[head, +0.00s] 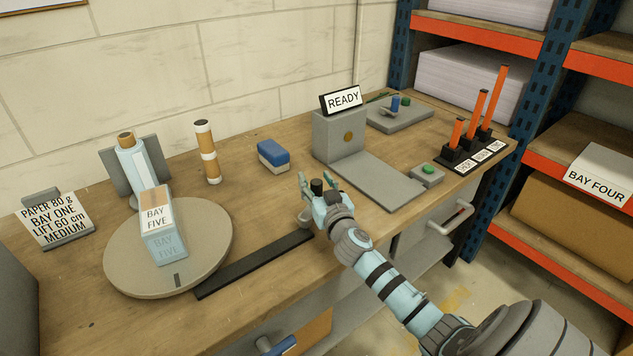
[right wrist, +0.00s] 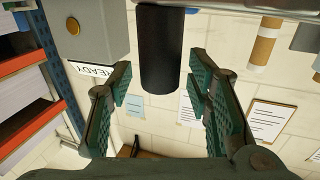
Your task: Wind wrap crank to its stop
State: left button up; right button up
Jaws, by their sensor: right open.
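A short black upright handle (head: 316,186) stands at the table's front edge, beside a small grey rounded part (head: 306,214); it looks like the wrap crank's grip, but the crank's arm is mostly hidden by my gripper. My right gripper (head: 317,182) is open around this handle. In the right wrist view the black handle (right wrist: 161,50) comes down between the two spread green fingers, with a visible gap on each side. I cannot see either finger touch it. My left gripper is not in view.
A round grey turntable (head: 205,255) carries a BAY FIVE box (head: 160,218); a black strip (head: 255,263) runs from it towards my gripper. A blue block (head: 273,155), the READY station (head: 340,135) and a green button (head: 428,169) stand beyond. Shelving is at the right.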

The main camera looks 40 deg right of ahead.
grip_shut()
jog(key=shift+w, duration=0.1)
dwell(0.4)
